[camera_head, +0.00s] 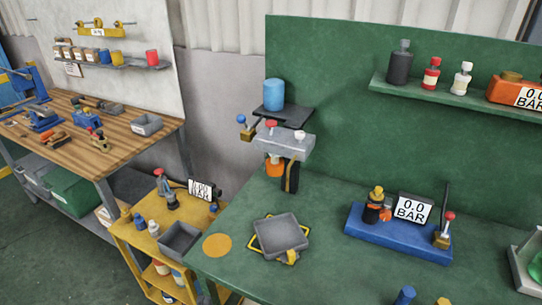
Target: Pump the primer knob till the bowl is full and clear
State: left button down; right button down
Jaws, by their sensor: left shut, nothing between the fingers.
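A grey filter head (285,143) is mounted at the left edge of the green panel, above the bench. I cannot tell which is the primer knob. Below the head hang an orange part (274,167) and a dark part (291,178) with a yellow edge. The bowl's fill and clearness cannot be made out. A blue canister (274,95) stands on a dark shelf above, with a blue-tipped lever (242,119) beside it. I can make out neither gripper.
A grey tray (280,232) lies on the green bench (335,270), next to an orange disc (217,245). A blue gauge unit (398,235) reading 0.0 BAR sits to the right. Bottles stand on the wall shelf (440,94). A yellow cart and wooden bench are at left.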

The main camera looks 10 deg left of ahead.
aim_at(270, 124)
jog(key=l+u, duration=0.1)
jog(key=u, duration=1.65)
jog(key=k+l, duration=0.25)
jog(key=k, duration=0.2)
